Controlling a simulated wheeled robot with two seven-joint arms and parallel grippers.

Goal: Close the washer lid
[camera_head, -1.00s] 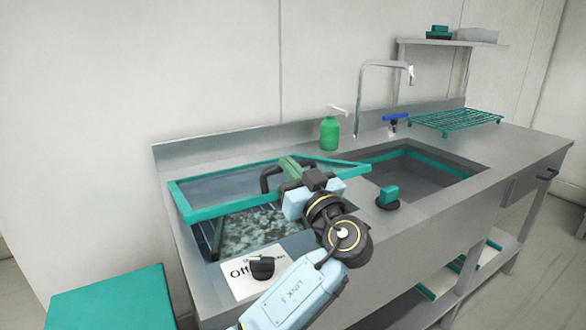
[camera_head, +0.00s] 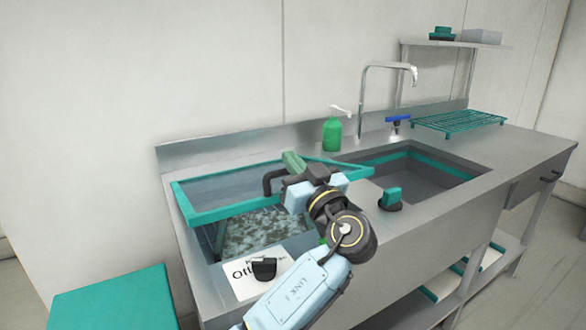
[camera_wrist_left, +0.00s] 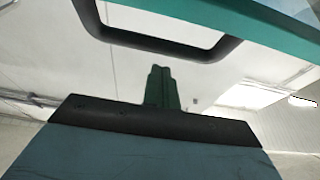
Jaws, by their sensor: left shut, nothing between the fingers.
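The washer lid (camera_head: 225,213) is a clear panel in a teal frame with a black handle (camera_head: 270,178). It stands partly open, tilted above the washer tub (camera_head: 262,228), where mottled grey contents show below its front edge. In the left wrist view the handle (camera_wrist_left: 160,42) crosses the top, with the teal frame (camera_wrist_left: 262,28) at upper right. My left gripper (camera_head: 293,163) is shut and empty, beside the handle in the head view. Its green fingers also show in the wrist view (camera_wrist_left: 160,85), apart from the handle there. Whether it touches the lid cannot be told. My right gripper is not in view.
A black knob (camera_head: 264,269) sits on an "Off" label at the front. To the right are a teal-topped knob (camera_head: 390,198), the open sink (camera_head: 425,180), a green soap bottle (camera_head: 332,134), a tap (camera_head: 365,95) and a teal rack (camera_head: 458,121). A teal box (camera_head: 112,300) stands front left.

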